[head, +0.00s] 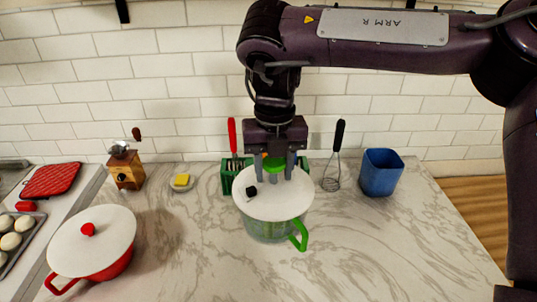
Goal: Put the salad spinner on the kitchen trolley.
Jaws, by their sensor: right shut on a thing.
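The salad spinner (266,228) has a clear bowl, a white lid with a small black button, and a green side handle. It is upright over the middle of the marble counter (380,255). I cannot tell whether it touches the counter. My right gripper (277,173) points down above the lid and is shut on the spinner's green top knob. Its fingers partly hide the knob. My left gripper is not in view. I see nothing that I can identify as the kitchen trolley.
A red pot with a white lid (95,240) stands at the left. A wooden grinder (124,168), a butter dish (181,183), a green container (229,177), a whisk (333,170) and a blue bin (380,172) stand along the back. The front right counter is clear.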

